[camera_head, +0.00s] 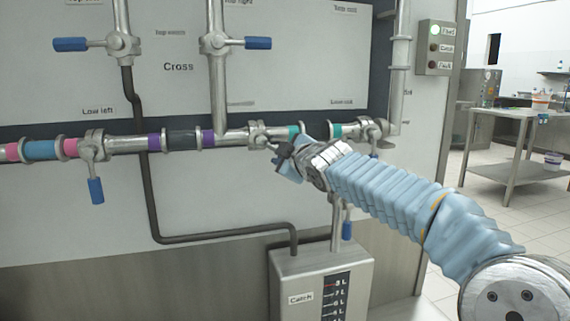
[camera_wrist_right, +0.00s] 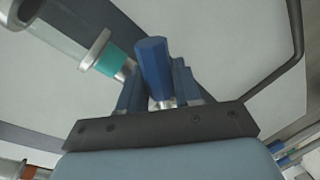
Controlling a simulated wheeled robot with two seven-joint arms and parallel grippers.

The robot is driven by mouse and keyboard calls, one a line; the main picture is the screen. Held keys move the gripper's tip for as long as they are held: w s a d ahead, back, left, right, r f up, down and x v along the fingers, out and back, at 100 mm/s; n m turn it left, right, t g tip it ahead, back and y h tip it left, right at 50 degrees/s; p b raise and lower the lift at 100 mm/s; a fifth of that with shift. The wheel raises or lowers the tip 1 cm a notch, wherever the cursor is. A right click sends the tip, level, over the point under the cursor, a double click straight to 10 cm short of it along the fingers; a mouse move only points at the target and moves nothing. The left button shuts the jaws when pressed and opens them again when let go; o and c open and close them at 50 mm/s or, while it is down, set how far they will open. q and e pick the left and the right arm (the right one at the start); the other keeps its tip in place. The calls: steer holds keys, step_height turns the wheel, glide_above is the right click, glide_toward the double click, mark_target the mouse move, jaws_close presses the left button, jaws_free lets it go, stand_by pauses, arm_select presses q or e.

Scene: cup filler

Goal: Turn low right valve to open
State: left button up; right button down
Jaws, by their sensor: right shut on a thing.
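A horizontal pipe runs low across the panel. Its middle valve (camera_head: 257,133) sits left of a teal band, with a faint label above it. My right gripper (camera_head: 285,158) is at this valve. In the right wrist view a blue valve handle (camera_wrist_right: 153,70) stands between the fingers of my right gripper (camera_wrist_right: 158,92), which is shut on it. In the head view my gripper mostly hides that handle. A further valve (camera_head: 372,129) sits at the pipe's right end, its blue handle partly behind my arm. My left gripper is in neither view.
The low left valve (camera_head: 93,146) has its blue handle hanging down. Two upper valves (camera_head: 122,43) (camera_head: 214,43) have handles sideways. A catch box (camera_head: 320,284) stands below, under another blue-handled valve (camera_head: 347,229). A control box (camera_head: 435,47) shows a green light.

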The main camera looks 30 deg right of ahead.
steer(key=r+n, duration=0.1)
steer(key=d+r+n+p, duration=0.1)
steer(key=n, duration=0.1)
steer(key=shift+s+h, duration=0.15)
steer(key=shift+h, duration=0.25)
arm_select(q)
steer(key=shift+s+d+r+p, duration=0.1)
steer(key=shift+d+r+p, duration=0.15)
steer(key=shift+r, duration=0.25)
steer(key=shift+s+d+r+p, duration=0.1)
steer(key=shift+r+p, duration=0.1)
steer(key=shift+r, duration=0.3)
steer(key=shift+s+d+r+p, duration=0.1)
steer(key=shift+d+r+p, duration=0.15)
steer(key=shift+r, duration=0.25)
arm_select(e)
steer(key=shift+d+r+n+g+h, duration=0.1)
steer(key=shift+r+n+g+h, duration=0.25)
steer(key=shift+n, duration=0.35)
steer(key=shift+r+n+g+h, duration=0.15)
steer(key=shift+r+n, duration=0.3)
steer(key=shift+n, duration=0.25)
steer(key=c, duration=0.9)
jaws_free()
steer(key=shift+s+r, duration=0.1)
